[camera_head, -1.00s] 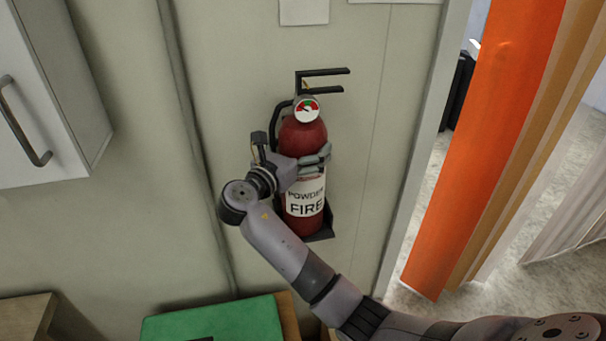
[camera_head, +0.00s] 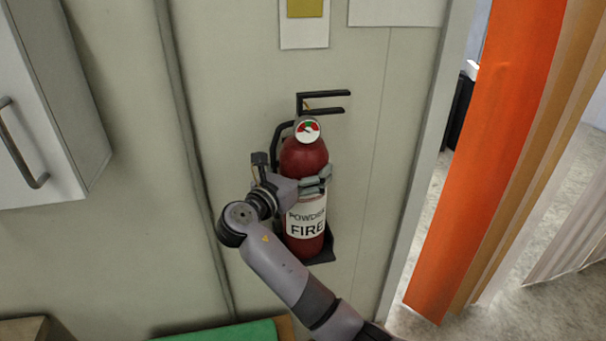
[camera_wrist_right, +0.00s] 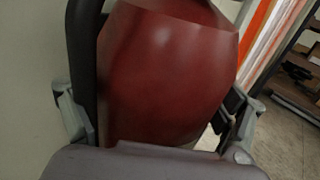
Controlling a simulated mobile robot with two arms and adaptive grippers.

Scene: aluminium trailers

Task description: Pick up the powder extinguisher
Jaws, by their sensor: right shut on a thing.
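The powder extinguisher (camera_head: 304,157) is a red cylinder with a white "POWDER FIRE" label, a round gauge and a black handle at its top. It stands upright against the wall, with a black bracket (camera_head: 320,252) at its foot. My right gripper (camera_head: 314,184) is shut around the middle of its body, just above the label, coming from the left side. In the right wrist view the red body (camera_wrist_right: 165,75) fills the space between the fingers, and its black hose runs along the left. My left gripper is not in view.
A white cabinet (camera_head: 50,110) with a dark handle hangs at the left. A green surface (camera_head: 225,333) is at the bottom. An orange panel (camera_head: 490,150) and a doorway are at the right. Paper sheets (camera_head: 304,25) hang on the wall above.

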